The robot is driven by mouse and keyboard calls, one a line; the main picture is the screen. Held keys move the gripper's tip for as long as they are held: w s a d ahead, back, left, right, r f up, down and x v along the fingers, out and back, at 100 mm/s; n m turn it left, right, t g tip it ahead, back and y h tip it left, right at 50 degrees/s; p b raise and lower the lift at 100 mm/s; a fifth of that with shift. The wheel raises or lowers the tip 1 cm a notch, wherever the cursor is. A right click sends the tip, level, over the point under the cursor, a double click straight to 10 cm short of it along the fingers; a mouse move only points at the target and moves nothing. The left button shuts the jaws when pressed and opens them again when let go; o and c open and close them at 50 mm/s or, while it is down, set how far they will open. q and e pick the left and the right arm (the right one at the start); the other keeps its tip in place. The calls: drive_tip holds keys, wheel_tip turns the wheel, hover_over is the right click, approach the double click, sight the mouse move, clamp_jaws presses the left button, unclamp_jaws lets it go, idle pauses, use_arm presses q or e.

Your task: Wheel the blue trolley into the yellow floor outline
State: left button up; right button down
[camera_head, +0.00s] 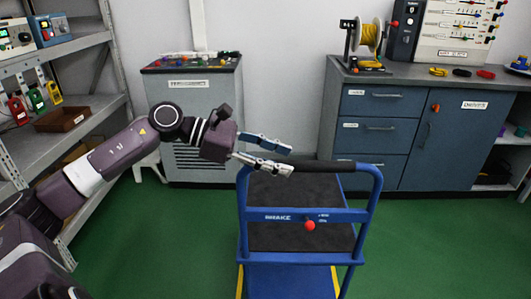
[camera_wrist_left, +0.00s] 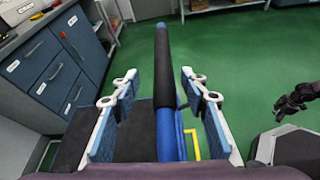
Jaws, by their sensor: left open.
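The blue trolley (camera_head: 357,232) stands on the green floor at the lower middle of the head view, with dark decks, a red knob (camera_head: 310,225) beside a brake label, and a black-gripped push bar (camera_head: 335,167). My left gripper (camera_head: 290,159) is open at the bar's left part. In the left wrist view the bar (camera_wrist_left: 165,65) runs between its spread fingers, with gaps on both sides. Yellow strips (camera_head: 239,282) flank the trolley's lower part; I cannot tell whether they are the floor outline. A dark gripper, seemingly my right (camera_wrist_left: 297,100), shows at the right of the wrist view.
A blue drawer cabinet (camera_head: 380,105) stands behind the trolley to the right. A grey console (camera_head: 205,125) stands behind to the left, and a metal shelf rack (camera_head: 88,107) lines the left side. Green floor (camera_head: 440,240) is clear to the trolley's right.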

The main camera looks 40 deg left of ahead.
use_arm(q)
drive_tip(key=shift+v, duration=1.9)
drive_tip(key=shift+r, duration=0.1)
